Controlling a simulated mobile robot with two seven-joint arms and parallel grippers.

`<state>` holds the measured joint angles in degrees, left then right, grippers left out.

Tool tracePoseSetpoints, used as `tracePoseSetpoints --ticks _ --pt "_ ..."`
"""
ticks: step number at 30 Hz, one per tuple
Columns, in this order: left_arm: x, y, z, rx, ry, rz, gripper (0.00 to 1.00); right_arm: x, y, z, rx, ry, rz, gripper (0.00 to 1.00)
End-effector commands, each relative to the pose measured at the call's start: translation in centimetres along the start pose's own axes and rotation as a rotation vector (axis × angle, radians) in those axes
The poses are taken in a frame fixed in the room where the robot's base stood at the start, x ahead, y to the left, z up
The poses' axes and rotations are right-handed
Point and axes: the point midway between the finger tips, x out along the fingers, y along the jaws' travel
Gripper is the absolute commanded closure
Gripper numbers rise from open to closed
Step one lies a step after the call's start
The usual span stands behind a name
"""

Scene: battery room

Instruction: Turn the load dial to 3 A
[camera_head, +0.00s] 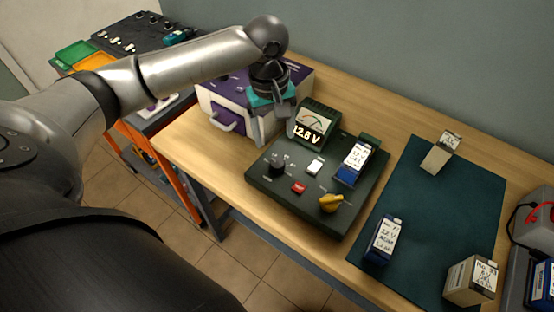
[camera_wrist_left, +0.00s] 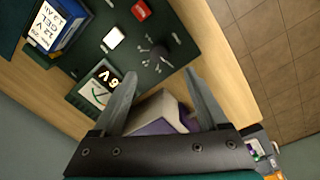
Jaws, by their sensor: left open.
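The dark green tester (camera_head: 255,180) lies on the wooden bench. Its black dial (camera_head: 277,162), with small white marks around it, is at the panel's left; it also shows in the left wrist view (camera_wrist_left: 159,51). I cannot read the dial's setting. The tester's meter (camera_head: 313,122) reads 12.8 V. My left gripper (camera_head: 284,114) is open and empty, above the bench by the meter and the purple-and-white case. In the left wrist view its fingertips (camera_wrist_left: 161,74) are spread, with the dial beyond them. A finger partly hides the meter there. My right gripper is not in view.
The purple-and-white case (camera_head: 225,104) stands behind left. A dark mat (camera_head: 430,205) with several batteries lies at right.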

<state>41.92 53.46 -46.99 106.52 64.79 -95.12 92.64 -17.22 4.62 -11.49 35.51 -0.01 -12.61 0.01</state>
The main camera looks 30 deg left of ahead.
Motion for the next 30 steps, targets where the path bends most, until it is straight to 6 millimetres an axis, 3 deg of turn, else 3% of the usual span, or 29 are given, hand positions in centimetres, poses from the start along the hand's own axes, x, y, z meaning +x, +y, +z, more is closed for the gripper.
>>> tracePoseSetpoints --ticks 6,12,18,27,30 --pt "5.1 -0.1 0.0 0.001 -0.001 -0.002 0.24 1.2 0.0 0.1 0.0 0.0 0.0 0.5" --pt "8.4 0.0 0.1 0.002 -0.001 0.0 0.24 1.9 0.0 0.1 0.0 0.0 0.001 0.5" --pt "9.8 0.0 0.0 0.002 0.001 0.001 0.24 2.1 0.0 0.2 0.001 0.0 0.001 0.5" --pt "10.0 0.0 0.0 0.003 0.001 0.001 0.24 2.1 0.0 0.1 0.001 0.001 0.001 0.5" --pt "9.9 0.0 0.0 0.003 0.001 0.001 0.35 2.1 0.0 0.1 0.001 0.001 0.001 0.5"
